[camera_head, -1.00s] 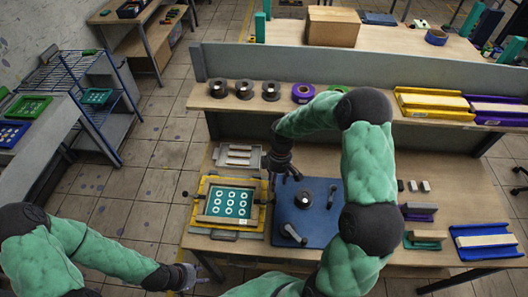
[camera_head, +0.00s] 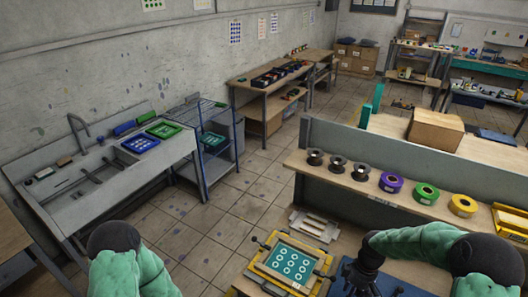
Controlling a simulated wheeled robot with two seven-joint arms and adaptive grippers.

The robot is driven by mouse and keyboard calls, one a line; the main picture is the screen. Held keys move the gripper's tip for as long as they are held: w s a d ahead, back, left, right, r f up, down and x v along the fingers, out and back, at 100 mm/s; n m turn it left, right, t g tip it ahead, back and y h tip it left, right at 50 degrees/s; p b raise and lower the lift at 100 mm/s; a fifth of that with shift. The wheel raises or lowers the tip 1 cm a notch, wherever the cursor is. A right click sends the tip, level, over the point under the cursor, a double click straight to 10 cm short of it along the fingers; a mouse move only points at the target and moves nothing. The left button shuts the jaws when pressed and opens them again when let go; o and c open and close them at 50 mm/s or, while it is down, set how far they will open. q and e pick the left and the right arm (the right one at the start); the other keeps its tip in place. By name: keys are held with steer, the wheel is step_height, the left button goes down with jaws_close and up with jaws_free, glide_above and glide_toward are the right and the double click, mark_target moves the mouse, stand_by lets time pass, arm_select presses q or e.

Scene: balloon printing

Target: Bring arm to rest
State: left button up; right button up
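My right arm comes in from the lower right, and its dark gripper (camera_head: 362,276) points down over the blue mat (camera_head: 398,285) at the bottom edge; its fingers are too dark and small to tell open from shut. Of my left arm only the green upper part shows at the lower left; its gripper is outside the picture. A yellow printing frame (camera_head: 256,270) with a teal screen of white rings (camera_head: 291,263) lies on the workbench, left of the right gripper and apart from it.
A shelf (camera_head: 345,178) behind the bench holds dark spools (camera_head: 337,164) and purple (camera_head: 391,182), green (camera_head: 426,194) and yellow (camera_head: 463,205) tape rolls. A sink unit (camera_head: 75,190) and blue rack (camera_head: 205,150) stand at the left wall. The tiled floor (camera_head: 205,210) between is clear.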

steer(key=s+a+f+m+t+y, duration=0.2)
steer(key=s+a+f+m, duration=1)
steer(key=s+a+f, duration=0.45)
arm_select(q)
step_height(320, 180, down, 22)
steer(key=b, duration=2.1)
steer(key=shift+s+b, duration=0.4)
steer(key=shift+s, duration=0.05)
arm_select(e)
steer(key=d+f+x, duration=0.1)
steer(key=d+x, duration=0.2)
steer(key=x, duration=1.5)
steer(key=shift+s+f, duration=0.25)
steer(key=shift+f, duration=0.15)
arm_select(q)
steer(key=shift+r, duration=0.15)
